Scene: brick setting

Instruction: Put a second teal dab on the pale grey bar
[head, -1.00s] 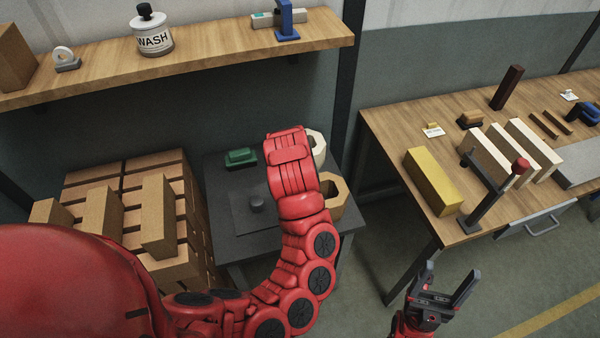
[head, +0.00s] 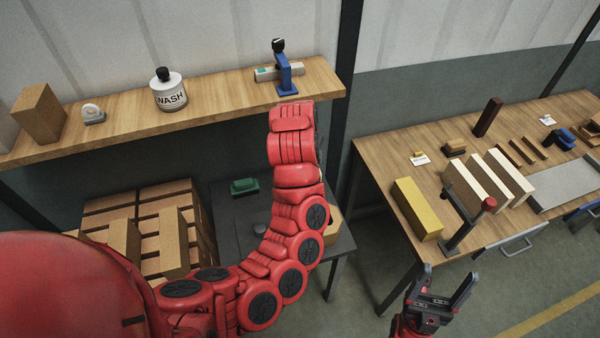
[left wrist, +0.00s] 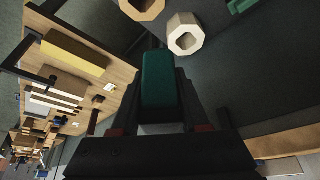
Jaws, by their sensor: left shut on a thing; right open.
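The pale grey bar (head: 297,71) lies on the wooden shelf, with one teal patch (head: 264,72) near its left end. A blue stand (head: 284,77) with a dark top stands in front of the bar and covers part of it. My left gripper (left wrist: 160,100) is shut on a dark teal block (left wrist: 160,78) in the left wrist view. In the head view my red left arm hides that gripper, and its wrist part is just below the shelf's front edge. My right gripper (head: 445,288) is open and empty, low in front of the right table.
The shelf (head: 215,105) also holds a WASH bottle (head: 169,92), a white ring piece (head: 93,114) and a brown block (head: 40,113). Below are a dark table (head: 335,243) with a green block (head: 244,186), and stacked boxes (head: 140,196). The right table (head: 375,172) carries several blocks.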

